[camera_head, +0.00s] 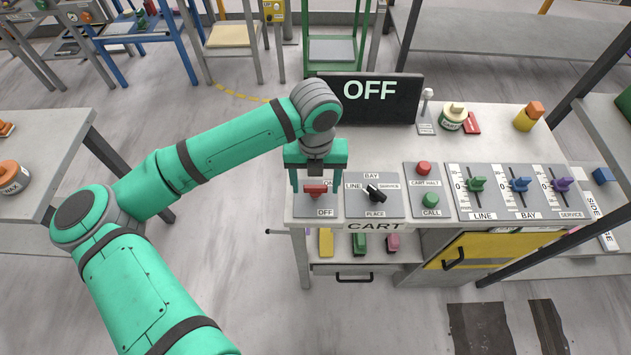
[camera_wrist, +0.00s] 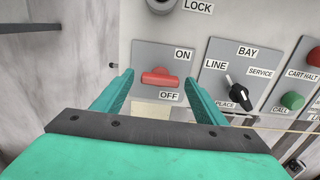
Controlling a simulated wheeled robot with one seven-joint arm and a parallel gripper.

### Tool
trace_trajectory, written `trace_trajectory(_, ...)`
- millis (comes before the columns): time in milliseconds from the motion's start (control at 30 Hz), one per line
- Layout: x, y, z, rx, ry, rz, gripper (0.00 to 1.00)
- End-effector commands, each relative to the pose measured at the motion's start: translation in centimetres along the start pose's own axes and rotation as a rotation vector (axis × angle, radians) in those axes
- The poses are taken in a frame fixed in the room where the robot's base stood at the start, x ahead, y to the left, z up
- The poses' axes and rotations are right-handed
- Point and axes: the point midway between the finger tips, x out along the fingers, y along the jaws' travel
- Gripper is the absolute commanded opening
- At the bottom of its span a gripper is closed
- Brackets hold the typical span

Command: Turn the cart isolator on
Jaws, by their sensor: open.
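The cart isolator is a red switch handle (camera_head: 315,188) on a grey plate marked ON at the top and OFF at the bottom, at the left end of the cart's panel. In the wrist view the red handle (camera_wrist: 159,77) lies crosswise between the two labels. A black display (camera_head: 372,98) behind it reads OFF. My gripper (camera_head: 316,184) is over the isolator, its fingers spread to either side of the handle. In the wrist view my gripper (camera_wrist: 155,85) is open and empty, and I see no contact with the handle.
A black selector knob (camera_head: 376,193) sits just right of the isolator. Further right are a red button (camera_head: 423,168), a green button (camera_head: 430,200) and three sliders, the nearest green (camera_head: 477,184). A lock switch (camera_wrist: 161,4) lies beyond the isolator.

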Motion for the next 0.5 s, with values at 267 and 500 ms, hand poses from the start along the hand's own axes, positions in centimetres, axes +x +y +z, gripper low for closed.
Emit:
trace_trajectory(267, -0.02, -0.01, 0.01, 0.000, 0.000, 0.000, 0.44)
trace_trajectory(500, -0.04, -0.01, 0.01, 0.002, 0.000, 0.000, 0.24)
